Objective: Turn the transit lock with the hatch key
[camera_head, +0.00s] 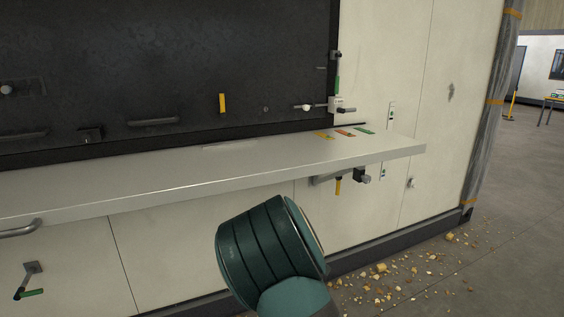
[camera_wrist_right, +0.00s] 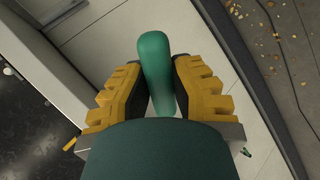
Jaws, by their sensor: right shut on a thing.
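In the right wrist view my right gripper (camera_wrist_right: 160,64) has its yellow fingers shut on a thick green handle (camera_wrist_right: 156,52), which I take to be the hatch key's. Its far end is hidden, so I cannot tell whether it sits in anything. In the head view a teal link of my arm stands low in the middle, and that gripper and the handle do not show. A pale latch fitting with a round knob (camera_head: 337,104) sits at the dark panel's lower right corner; I cannot tell whether it is the transit lock. My left gripper is out of view.
A pale shelf (camera_head: 230,171) runs below the dark panel (camera_head: 170,70), with coloured labels at its right end. A yellow-handled fitting (camera_head: 338,185) hangs beneath it. A green-handled crank (camera_head: 30,285) is at lower left.

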